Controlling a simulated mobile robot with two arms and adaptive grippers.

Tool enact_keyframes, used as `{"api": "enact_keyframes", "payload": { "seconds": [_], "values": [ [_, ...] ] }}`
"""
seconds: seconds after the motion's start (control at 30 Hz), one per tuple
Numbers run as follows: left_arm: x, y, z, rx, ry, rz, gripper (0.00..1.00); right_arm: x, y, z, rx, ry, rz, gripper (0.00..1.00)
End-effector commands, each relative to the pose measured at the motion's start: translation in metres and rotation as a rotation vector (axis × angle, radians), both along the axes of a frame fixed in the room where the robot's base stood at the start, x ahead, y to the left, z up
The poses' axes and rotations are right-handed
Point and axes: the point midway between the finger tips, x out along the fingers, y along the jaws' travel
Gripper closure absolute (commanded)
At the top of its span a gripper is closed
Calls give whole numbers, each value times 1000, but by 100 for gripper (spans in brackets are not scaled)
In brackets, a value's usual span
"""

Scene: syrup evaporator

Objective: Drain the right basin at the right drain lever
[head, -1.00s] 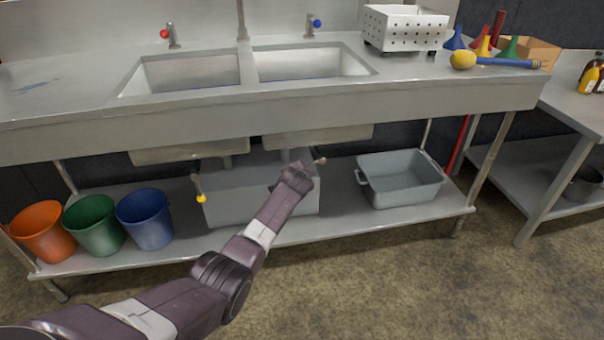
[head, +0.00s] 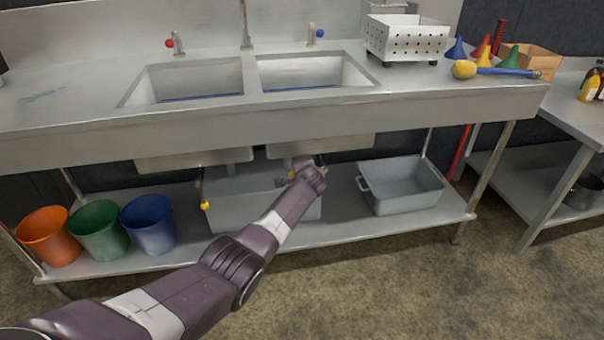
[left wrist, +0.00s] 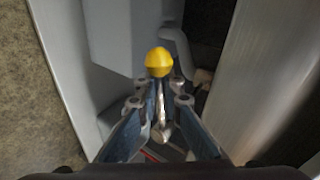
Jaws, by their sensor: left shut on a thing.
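The right basin (head: 315,74) is the right one of two metal sinks; a thin blue strip shows at its bottom. My left gripper (head: 306,172) is under this basin at the right drain lever, which it mostly hides in the head view. A bit of the lever's yellow knob (head: 291,174) shows beside it. In the left wrist view my left gripper (left wrist: 160,125) is shut on the metal lever rod (left wrist: 161,105), with the yellow knob (left wrist: 158,62) beyond the fingertips. My right gripper is out of view.
The left drain lever's yellow knob (head: 205,205) hangs under the left basin (head: 195,82). A grey box (head: 235,205) stands behind the levers on the lower shelf. A grey tub (head: 405,187) is to its right, and orange, green and blue (head: 150,225) buckets to its left.

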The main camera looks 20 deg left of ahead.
Motion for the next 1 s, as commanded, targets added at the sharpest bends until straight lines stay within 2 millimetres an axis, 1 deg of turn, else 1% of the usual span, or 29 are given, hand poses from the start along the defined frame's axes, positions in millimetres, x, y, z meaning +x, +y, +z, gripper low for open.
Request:
{"api": "enact_keyframes", "payload": {
  "seconds": [0.1,0.13,0.27,0.67,0.87,1.0],
  "values": [
    [0,0,0,-1,0,1,100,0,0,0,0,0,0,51],
    [0,0,0,-1,0,1,90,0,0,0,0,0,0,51],
    [0,0,0,-1,-1,0,75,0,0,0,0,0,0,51],
    [-2,-1,1,-1,-2,0,75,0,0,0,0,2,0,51],
    [-12,-7,9,-1,-3,0,75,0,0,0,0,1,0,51],
    [-23,-13,17,-1,-4,-2,75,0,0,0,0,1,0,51]
  ]
}}
